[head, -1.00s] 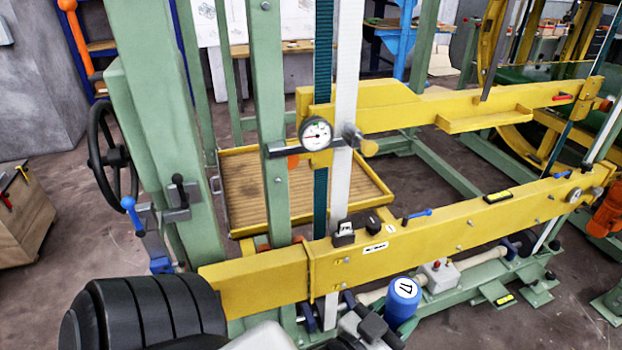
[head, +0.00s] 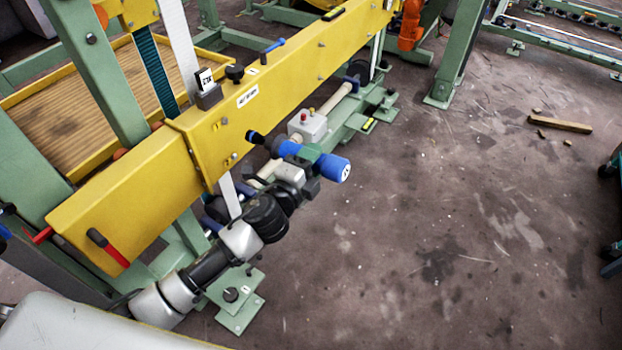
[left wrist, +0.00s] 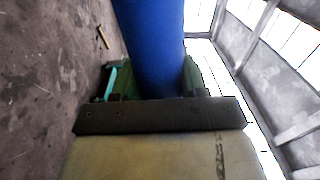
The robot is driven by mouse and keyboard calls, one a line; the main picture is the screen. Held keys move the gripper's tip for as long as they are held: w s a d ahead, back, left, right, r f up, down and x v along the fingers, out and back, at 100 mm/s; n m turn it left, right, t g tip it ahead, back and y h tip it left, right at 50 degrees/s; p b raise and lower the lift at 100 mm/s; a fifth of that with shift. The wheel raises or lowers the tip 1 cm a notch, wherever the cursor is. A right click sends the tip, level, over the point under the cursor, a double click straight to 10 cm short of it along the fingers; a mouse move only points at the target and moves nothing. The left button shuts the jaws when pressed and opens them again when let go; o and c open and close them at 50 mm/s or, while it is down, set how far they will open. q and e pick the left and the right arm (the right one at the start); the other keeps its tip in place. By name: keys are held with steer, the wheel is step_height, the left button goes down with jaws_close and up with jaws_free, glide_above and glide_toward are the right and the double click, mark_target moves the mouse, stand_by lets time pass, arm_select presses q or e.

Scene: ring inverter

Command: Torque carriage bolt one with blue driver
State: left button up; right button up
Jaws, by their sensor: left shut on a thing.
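The blue driver (head: 333,166) is in the grip of my left gripper (head: 306,158), with its blue end towards the lower right. Its black tip (head: 253,136) points left at the front face of the yellow beam (head: 120,196); I cannot tell whether it touches. Small bolt heads (head: 224,121) show on that face near the tip; which one is carriage bolt one is not clear. In the left wrist view the driver's blue body (left wrist: 152,40) rises from between the jaws (left wrist: 152,88). My right gripper is not in view.
A black knob (head: 235,73) and a small dark block with a white label (head: 207,90) sit on the beam. A red-handled tool (head: 108,248) is at its near end. A white box with a red button (head: 308,125) stands behind the driver. The floor at right is mostly clear.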

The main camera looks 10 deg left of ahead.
mark_target(280, 157)
arm_select(q)
steer(key=shift+w+a+f+m+b, duration=0.2)
steer(key=shift+w+f+m+b, duration=0.1)
steer(key=shift+w+f, duration=0.15)
steer(key=shift+w+a+f+m+b, duration=0.2)
steer(key=shift+w+f+m, duration=0.15)
steer(key=shift+w, duration=0.15)
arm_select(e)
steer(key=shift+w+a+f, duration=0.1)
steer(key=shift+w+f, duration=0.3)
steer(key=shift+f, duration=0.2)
arm_select(q)
steer(key=shift+s, duration=0.1)
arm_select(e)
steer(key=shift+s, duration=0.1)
arm_select(q)
steer(key=shift+w+a, duration=0.3)
steer(key=shift+a, duration=0.55)
steer(key=shift+w+a, duration=0.3)
steer(key=shift+a, duration=0.55)
steer(key=shift+w+a, duration=0.25)
steer(key=shift+a, duration=0.4)
steer(key=shift+w+a, duration=0.2)
steer(key=shift+a, duration=0.45)
steer(key=shift+d, duration=0.1)
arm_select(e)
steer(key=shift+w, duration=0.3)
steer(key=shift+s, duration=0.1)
